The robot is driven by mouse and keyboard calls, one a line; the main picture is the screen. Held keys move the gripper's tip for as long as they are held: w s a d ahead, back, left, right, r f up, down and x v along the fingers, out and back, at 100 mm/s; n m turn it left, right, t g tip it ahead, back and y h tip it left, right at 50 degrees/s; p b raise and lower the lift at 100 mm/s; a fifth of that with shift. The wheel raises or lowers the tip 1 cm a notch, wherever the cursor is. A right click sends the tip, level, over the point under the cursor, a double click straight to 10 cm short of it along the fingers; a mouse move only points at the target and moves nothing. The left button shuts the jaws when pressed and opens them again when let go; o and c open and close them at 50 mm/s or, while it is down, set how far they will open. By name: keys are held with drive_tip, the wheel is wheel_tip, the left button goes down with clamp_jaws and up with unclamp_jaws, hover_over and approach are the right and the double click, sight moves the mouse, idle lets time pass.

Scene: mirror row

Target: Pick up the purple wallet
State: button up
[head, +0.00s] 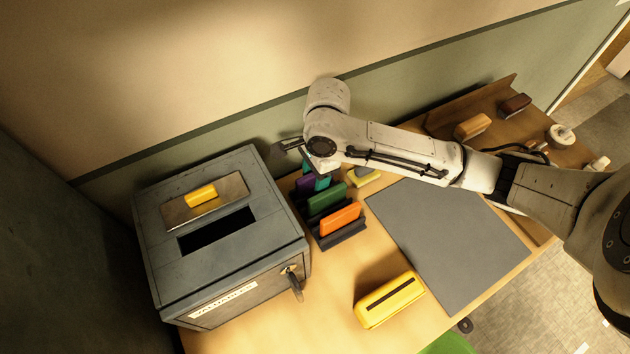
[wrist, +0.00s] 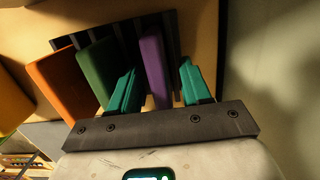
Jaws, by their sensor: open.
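The purple wallet (wrist: 154,62) stands on edge in a dark slotted rack (head: 343,240). It is the last of a row with a green wallet (head: 326,197) and an orange wallet (head: 340,219). In the head view the purple wallet (head: 305,184) is mostly hidden by my arm and the green wallet. My gripper (wrist: 158,88) is open, with one teal finger on each side of the purple wallet in the wrist view. One finger lies between the purple and green wallets. I cannot tell whether either finger touches the purple wallet.
A grey metal box (head: 250,255) with a slot and a yellow item (head: 200,195) on top stands left of the rack. A yellow case (head: 390,300) and a grey mat (head: 450,240) lie on the table. The wall is close behind the rack.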

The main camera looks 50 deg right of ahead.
idle(0.3)
clamp_jaws()
idle(0.3)
